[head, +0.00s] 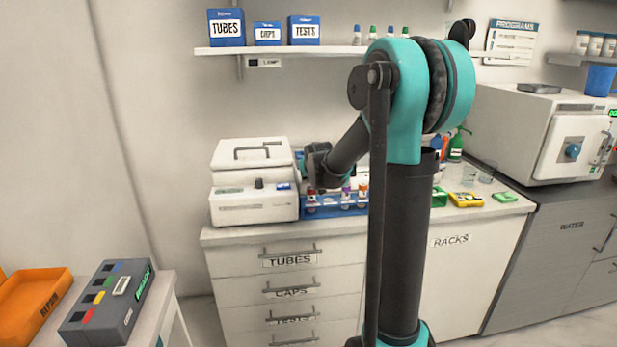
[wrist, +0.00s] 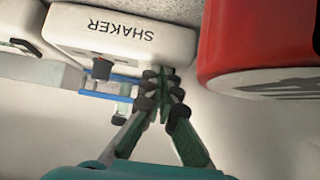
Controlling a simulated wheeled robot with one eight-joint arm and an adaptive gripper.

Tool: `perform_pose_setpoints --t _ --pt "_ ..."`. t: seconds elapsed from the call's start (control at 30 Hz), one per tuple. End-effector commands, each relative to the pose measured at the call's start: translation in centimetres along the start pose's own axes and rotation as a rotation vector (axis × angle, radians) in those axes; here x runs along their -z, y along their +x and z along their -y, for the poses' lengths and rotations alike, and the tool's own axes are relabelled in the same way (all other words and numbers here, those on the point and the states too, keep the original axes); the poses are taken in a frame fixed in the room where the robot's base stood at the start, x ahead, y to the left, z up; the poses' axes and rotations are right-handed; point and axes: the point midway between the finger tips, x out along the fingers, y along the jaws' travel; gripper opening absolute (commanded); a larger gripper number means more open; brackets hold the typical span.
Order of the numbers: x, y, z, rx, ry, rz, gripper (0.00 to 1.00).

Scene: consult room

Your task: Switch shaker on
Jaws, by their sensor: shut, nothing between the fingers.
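The shaker (wrist: 165,42) is a white box in the upper left of the wrist view, with its black SHAKER label upside down. My gripper (wrist: 163,90) is shut and empty, its dark fingertips together just below the shaker's edge in the picture. I cannot tell whether they touch it. A small black block (wrist: 102,68) and a blue strip (wrist: 125,82) show left of the fingertips. I cannot tell which of these belongs to the shaker, and no switch is clearly readable. In the head view my arm hides part of the counter, and I cannot make out the SHAKER label there.
A red cylinder (wrist: 255,45) is close on the right of the wrist view. In the head view, a white lidded machine (head: 252,205) and a blue tube rack (head: 328,212) stand on the counter (head: 225,236). A shelf (head: 340,50) hangs above. Yellow and green items lie at right.

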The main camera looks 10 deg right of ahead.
Motion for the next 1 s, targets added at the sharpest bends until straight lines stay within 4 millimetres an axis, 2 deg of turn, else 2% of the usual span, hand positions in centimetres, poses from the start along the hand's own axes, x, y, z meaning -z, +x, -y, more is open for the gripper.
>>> perform_pose_setpoints --t 0.4,0.77,0.87,1.0 --pt "1.1 -0.9 0.0 0.0 0.0 0.001 0.0" --pt "1.3 -1.0 0.0 0.0 0.0 0.001 0.0" --pt "1.7 -1.2 0.0 0.0 0.0 0.0 0.0" --pt "3.3 -1.9 -0.1 0.0 0.001 0.001 0.0"
